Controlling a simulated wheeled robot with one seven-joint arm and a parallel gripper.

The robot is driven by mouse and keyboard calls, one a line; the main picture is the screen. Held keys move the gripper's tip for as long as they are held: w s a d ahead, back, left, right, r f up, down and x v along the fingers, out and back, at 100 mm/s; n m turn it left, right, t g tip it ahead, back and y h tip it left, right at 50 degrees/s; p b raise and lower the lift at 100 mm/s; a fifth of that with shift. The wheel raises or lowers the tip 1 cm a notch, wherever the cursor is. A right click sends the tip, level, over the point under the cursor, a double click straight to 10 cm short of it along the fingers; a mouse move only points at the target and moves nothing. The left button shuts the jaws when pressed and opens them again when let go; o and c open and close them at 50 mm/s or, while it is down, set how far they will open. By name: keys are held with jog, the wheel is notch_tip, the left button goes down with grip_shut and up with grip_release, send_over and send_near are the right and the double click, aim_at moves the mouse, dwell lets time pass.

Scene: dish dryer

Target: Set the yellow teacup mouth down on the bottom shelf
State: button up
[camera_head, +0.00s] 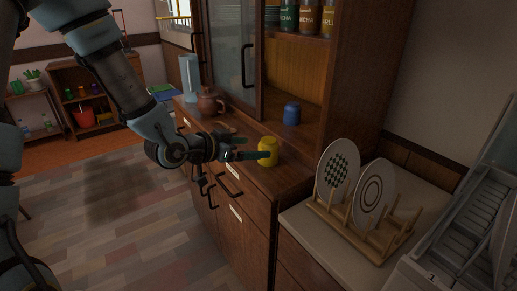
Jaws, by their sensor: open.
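The yellow teacup (268,146) is on the wooden counter of the cabinet, close to its front edge. It looks upright on its axis, but I cannot tell which end is its mouth. My gripper (255,149) is open and level at the cup's left side, with its fingers pointing right at it. One fingertip overlaps the cup in the picture; contact is unclear. The cabinet's bottom shelf (258,121) lies behind the cup, continuous with the counter as far as I can see. A blue cup (291,114) stands on it at the right.
A brown teapot (210,102) stands further left on the counter, near a glass cabinet door (232,60). A wooden plate rack (385,244) with two plates is at the right, beside a grey dish dryer (478,215). Some counter between cup and blue cup is free.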

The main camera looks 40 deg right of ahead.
aim_at(260, 147)
jog(key=x, duration=0.4)
jog(key=shift+d+f+p, duration=0.15)
jog(key=shift+d+p, duration=0.15)
jog(key=shift+p, duration=0.1)
jog(key=p+x, duration=0.2)
jog(key=x, duration=0.2)
jog(key=shift+s+d+f, duration=0.15)
jog(key=shift+d, duration=0.05)
jog(key=shift+d+f, duration=0.3)
jog(key=shift+d, duration=0.2)
jog(key=shift+c, duration=0.4)
grip_shut()
jog(key=shift+r, duration=0.15)
